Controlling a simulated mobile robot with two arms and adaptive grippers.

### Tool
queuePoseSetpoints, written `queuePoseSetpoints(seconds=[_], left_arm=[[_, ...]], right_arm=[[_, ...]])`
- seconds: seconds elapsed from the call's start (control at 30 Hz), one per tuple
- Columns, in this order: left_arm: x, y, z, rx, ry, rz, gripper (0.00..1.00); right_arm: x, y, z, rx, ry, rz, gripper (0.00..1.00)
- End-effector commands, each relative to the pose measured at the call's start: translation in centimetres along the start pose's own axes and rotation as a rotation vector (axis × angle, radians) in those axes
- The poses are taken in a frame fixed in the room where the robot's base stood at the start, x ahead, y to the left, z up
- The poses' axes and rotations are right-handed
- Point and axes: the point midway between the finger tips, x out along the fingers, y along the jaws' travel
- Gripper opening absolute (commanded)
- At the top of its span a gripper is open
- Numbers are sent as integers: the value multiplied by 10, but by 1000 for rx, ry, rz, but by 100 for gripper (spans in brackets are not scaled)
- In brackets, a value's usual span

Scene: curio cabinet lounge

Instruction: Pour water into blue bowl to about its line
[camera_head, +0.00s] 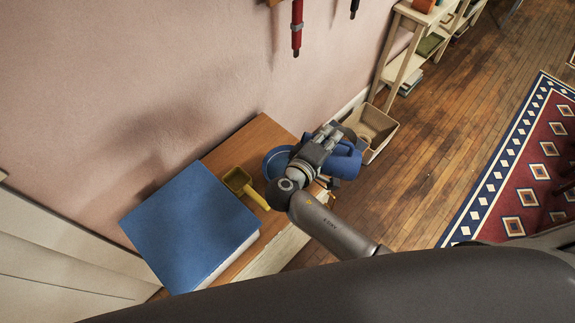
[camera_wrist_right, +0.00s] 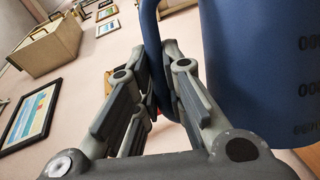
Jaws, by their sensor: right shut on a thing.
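My right gripper (camera_head: 325,142) is shut on the handle of a blue jug (camera_head: 346,163). In the right wrist view the gripper's fingers (camera_wrist_right: 155,85) close around the handle, and the jug's body (camera_wrist_right: 255,70), with dark markings, fills the right side. The blue bowl (camera_head: 272,163) is on the wooden cabinet top, just left of the jug in the head view; the gripper and wrist hide part of it. I cannot see water, the bowl's line, or how far the jug tilts. My left gripper is not in view.
On the cabinet top (camera_head: 262,133) are an olive-yellow scoop (camera_head: 238,181) and a large blue-topped box or book (camera_head: 190,225), left of the bowl. A wicker basket (camera_head: 378,128) stands behind the jug. A pink wall (camera_head: 150,80) rises behind. Open wood floor (camera_head: 440,150) lies right.

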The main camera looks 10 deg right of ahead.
Motion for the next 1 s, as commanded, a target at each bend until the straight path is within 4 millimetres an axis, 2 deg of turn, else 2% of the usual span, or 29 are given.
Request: queuePoseSetpoints(seconds=[0.37,0.53,0.63,1.0], left_arm=[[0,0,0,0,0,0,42],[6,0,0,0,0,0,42],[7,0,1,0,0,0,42],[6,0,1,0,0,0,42]], right_arm=[[1,0,1,7,2,-1,0],[10,-7,22,137,28,-55,0],[14,-8,28,194,42,-78,0],[14,-7,28,202,44,-81,0]])
